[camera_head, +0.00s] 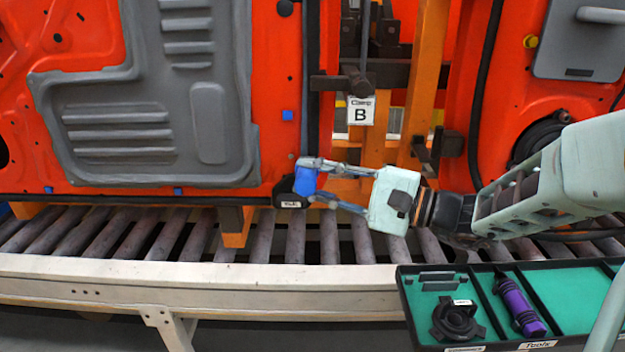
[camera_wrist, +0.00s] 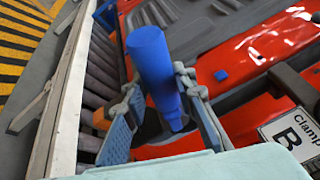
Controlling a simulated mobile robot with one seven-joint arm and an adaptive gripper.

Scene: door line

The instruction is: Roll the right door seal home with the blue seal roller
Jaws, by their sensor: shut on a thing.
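The blue seal roller (camera_head: 306,179) is held in my gripper (camera_head: 312,181), which is shut on its blue body. Its dark, labelled end (camera_head: 290,193) is at the lower right corner of the left orange door (camera_head: 275,90). A black seal strip (camera_head: 312,70) runs down that door's right edge, and a dark strip (camera_head: 130,199) runs along its bottom edge. I cannot tell whether the roller touches either strip. In the wrist view the blue roller (camera_wrist: 152,60) stands between the two fingers. Another black strip (camera_head: 486,80) runs down the left side of the right orange door.
The roller conveyor (camera_head: 130,235) runs below the doors. A green-lined tool tray (camera_head: 465,285) at the lower right holds a purple tool (camera_head: 519,306) and a black part (camera_head: 457,318).

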